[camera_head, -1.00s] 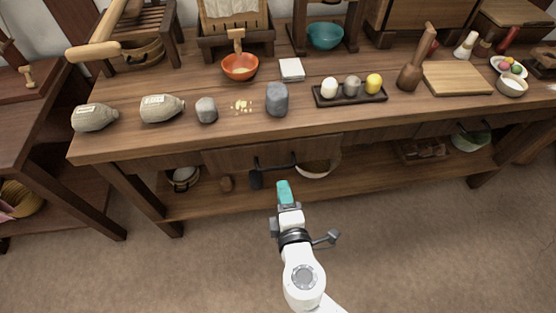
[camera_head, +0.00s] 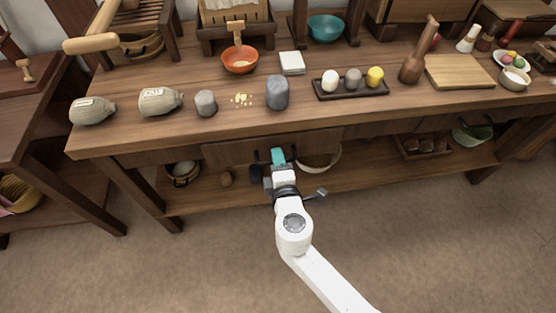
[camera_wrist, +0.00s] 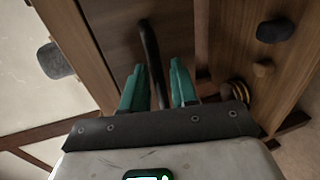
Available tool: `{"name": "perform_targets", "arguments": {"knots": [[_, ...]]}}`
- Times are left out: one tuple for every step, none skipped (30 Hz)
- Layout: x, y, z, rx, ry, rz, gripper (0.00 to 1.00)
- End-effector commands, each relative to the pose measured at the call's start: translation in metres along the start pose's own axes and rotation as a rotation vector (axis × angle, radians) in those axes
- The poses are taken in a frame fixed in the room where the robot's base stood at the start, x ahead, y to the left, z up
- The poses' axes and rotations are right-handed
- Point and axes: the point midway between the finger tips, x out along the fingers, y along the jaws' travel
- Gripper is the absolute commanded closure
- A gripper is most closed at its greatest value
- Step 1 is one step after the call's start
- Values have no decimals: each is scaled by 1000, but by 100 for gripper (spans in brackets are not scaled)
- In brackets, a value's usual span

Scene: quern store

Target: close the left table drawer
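The left table drawer (camera_head: 228,152) is a dark brown front under the table top in the head view. It seems to stand a little out from the table, but how far is hard to tell. Its black bar handle (camera_wrist: 150,48) runs across the wrist view, with the drawer front (camera_wrist: 113,30) behind it. My gripper (camera_head: 278,157) is at the handle in the head view and hides part of it. In the wrist view, my gripper (camera_wrist: 158,88) has its teal fingers apart, one on each side of the handle, with visible gaps.
The lower shelf (camera_head: 360,178) holds pots and a basket. The floor in front is clear.

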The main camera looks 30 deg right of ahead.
Motion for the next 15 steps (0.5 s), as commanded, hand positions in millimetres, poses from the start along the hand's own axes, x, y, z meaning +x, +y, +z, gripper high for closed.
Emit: {"name": "perform_targets", "arguments": {"knots": [[0, 0, 0, 0, 0, 0, 77], [0, 0, 0, 0, 0, 0, 80], [0, 0, 0, 0, 0, 0, 84], [0, 0, 0, 0, 0, 0, 86], [0, 0, 0, 0, 0, 0, 89], [0, 0, 0, 0, 0, 0, 93], [0, 0, 0, 0, 0, 0, 96], [0, 0, 0, 0, 0, 0, 99], [0, 0, 0, 0, 0, 0, 100], [0, 0, 0, 0, 0, 0, 100], [0, 0, 0, 0, 0, 0, 100], [0, 0, 0, 0, 0, 0, 100], [0, 0, 0, 0, 0, 0, 100], [0, 0, 0, 0, 0, 0, 100], [0, 0, 0, 0, 0, 0, 100]]}}
